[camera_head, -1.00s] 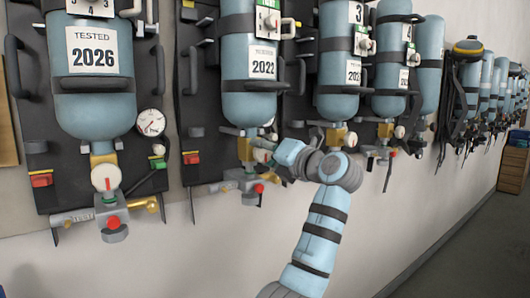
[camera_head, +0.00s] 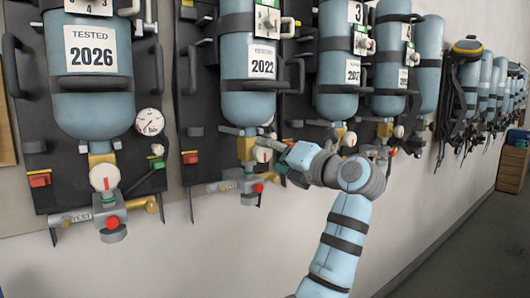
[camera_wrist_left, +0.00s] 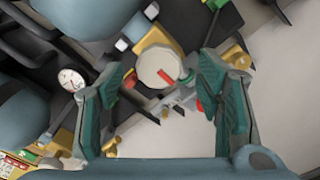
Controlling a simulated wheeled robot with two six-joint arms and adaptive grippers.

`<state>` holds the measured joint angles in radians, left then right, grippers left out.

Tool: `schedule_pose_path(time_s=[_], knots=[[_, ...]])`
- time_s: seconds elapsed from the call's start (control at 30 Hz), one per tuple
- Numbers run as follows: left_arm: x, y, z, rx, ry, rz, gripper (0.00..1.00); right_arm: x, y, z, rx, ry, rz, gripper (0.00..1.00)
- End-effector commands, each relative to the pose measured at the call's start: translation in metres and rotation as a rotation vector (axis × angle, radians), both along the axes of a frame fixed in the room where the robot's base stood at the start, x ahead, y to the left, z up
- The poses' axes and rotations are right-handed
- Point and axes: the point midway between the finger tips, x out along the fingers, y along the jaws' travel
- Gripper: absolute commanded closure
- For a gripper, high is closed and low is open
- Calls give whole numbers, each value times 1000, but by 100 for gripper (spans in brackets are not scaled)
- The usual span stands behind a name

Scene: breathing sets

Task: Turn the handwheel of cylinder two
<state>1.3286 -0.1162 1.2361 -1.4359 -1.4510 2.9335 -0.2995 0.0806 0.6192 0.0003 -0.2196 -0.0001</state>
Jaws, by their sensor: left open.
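Cylinder two, light blue with a "2022" label (camera_head: 249,75), hangs second from the left on the wall in the head view. Below it sits a brass valve body (camera_head: 245,148). Its round, pale handwheel (camera_head: 262,154) faces out from the valve. In the wrist view the handwheel (camera_wrist_left: 157,67), white with a red mark, lies between my green-padded fingers, with a gap on both sides. My left gripper (camera_head: 283,160) is open and just to the right of the handwheel in the head view. Its fingers (camera_wrist_left: 168,80) appear spread wide in the wrist view. My right gripper is not in view.
The "2026" cylinder (camera_head: 93,100) with its own handwheel (camera_head: 104,177) and gauge (camera_head: 150,122) hangs to the left. Another cylinder (camera_head: 338,75) hangs close on the right, behind my arm. The wall below (camera_head: 200,255) is bare.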

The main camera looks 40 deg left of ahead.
Motion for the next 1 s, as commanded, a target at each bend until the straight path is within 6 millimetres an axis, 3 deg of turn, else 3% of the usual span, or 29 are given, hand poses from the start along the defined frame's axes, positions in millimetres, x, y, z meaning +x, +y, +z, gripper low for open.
schedule_pose_path(time_s=[0.1,0.3,0.87,1.0], knots=[[-9,-33,-1,-1,0,-4,40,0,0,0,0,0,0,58],[-20,-70,0,-1,0,-2,40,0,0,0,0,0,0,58],[-22,-74,0,3,11,0,40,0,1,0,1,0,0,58],[-11,-78,9,124,246,-47,40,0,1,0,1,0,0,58]])
